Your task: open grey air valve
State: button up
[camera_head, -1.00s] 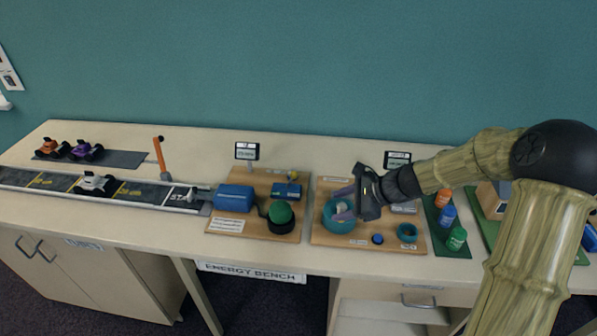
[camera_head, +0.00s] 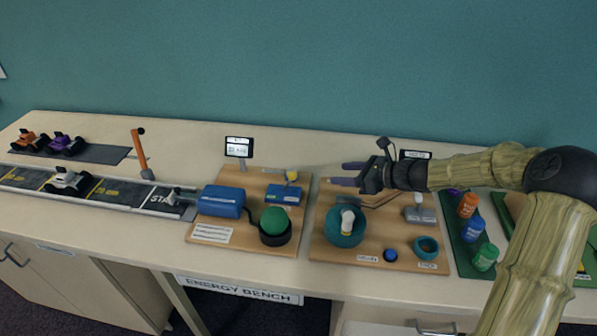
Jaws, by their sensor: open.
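My gripper (camera_head: 345,174) is open and empty, its two purple fingers pointing left above the back of the right wooden board. No part is clearly readable as the grey air valve. A grey fitting (camera_head: 180,196) sits at the left end of the blue box (camera_head: 221,201) on the left board, by the track. A grey block with a pale top (camera_head: 419,214) stands on the right board, below and right of my gripper. A small blue unit with a yellow part (camera_head: 284,193) is on the left board, left of my fingers.
A teal bowl (camera_head: 337,239) holds a white bulb-like piece (camera_head: 347,221). Several coloured canisters (camera_head: 472,229) stand right. Small cars (camera_head: 68,181) are left.

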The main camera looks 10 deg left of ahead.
jog(key=shift+w, duration=0.25)
jog(key=shift+s+d, duration=0.1)
jog(key=shift+s, duration=0.25)
jog(key=p+x, duration=0.1)
jog(key=x, duration=1.6)
jog(key=shift+w, duration=0.2)
jog(key=c, duration=1)
jog(key=shift+o, duration=0.2)
jog(key=shift+r, duration=0.1)
